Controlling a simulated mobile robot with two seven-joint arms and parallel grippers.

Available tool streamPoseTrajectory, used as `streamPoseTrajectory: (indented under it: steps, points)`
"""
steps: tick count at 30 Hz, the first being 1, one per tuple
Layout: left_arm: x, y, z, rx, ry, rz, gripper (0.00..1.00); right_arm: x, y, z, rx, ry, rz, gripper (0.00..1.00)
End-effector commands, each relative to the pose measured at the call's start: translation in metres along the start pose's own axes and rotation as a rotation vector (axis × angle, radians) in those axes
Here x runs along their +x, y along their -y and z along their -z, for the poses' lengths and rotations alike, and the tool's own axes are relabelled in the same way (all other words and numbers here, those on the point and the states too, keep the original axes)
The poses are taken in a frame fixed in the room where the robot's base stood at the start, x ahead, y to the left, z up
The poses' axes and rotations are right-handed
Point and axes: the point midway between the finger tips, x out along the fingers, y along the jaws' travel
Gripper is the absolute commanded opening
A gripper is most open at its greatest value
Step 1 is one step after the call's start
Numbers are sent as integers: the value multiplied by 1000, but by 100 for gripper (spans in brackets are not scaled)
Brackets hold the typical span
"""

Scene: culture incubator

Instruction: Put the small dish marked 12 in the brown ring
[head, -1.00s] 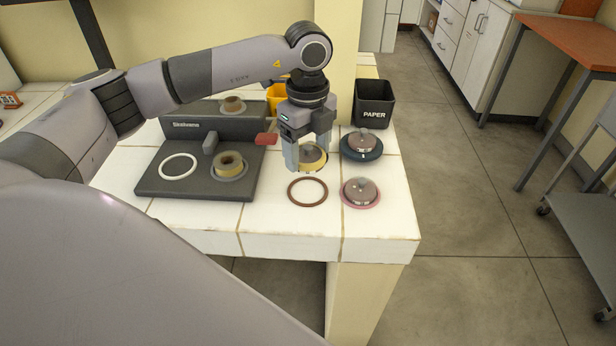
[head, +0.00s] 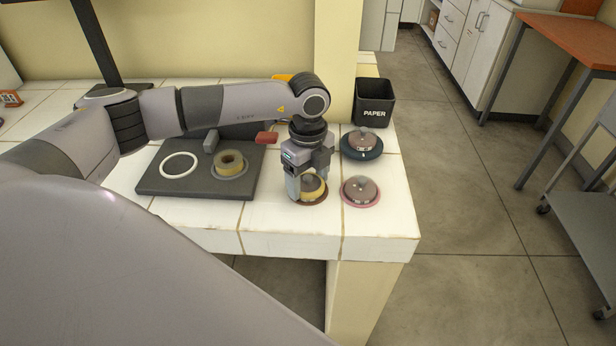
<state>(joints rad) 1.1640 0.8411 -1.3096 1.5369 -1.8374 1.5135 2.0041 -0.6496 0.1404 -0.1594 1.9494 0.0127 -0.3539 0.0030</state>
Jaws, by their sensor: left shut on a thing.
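My left gripper (head: 308,193) is shut on a small dish (head: 313,186) with a yellow band and a greyish top. The dish is at the brown ring (head: 318,203), whose front and right edge show around and under it. The gripper fingers hide part of the dish and the left part of the ring. I cannot tell whether the dish rests on the bench or is slightly above it. No number on the dish can be read. My right gripper is not in view.
A dish stands in a pink ring (head: 347,201) just right, another on a dark blue base (head: 376,154) behind it. A grey device (head: 160,185) at left bears a white ring (head: 163,168) and a yellow-banded dish (head: 230,160). A black PAPER bin (head: 374,100) stands behind.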

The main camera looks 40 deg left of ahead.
Motion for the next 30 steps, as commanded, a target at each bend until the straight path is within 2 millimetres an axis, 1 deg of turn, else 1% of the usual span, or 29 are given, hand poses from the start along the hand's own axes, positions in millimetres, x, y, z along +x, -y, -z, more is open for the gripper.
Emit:
streamPoseTrajectory:
  steps: [1,2,3,11,14,15,17,27,30]
  points:
    - [1,0,0,0,0,0,80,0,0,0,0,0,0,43]
    - [1,0,0,0,0,0,90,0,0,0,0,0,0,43]
    - [1,0,0,0,0,0,96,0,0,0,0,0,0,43]
    - [0,0,0,0,0,-1,96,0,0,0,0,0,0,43]
    - [-5,0,0,0,0,0,96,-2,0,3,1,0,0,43]
    - [-8,0,0,0,0,1,96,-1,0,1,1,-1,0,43]
    - [-16,1,0,-1,0,3,96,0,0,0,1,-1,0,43]
    - [-88,1,0,1,1,5,96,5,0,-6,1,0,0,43]
    - [-104,1,0,1,0,3,96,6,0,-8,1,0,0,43]
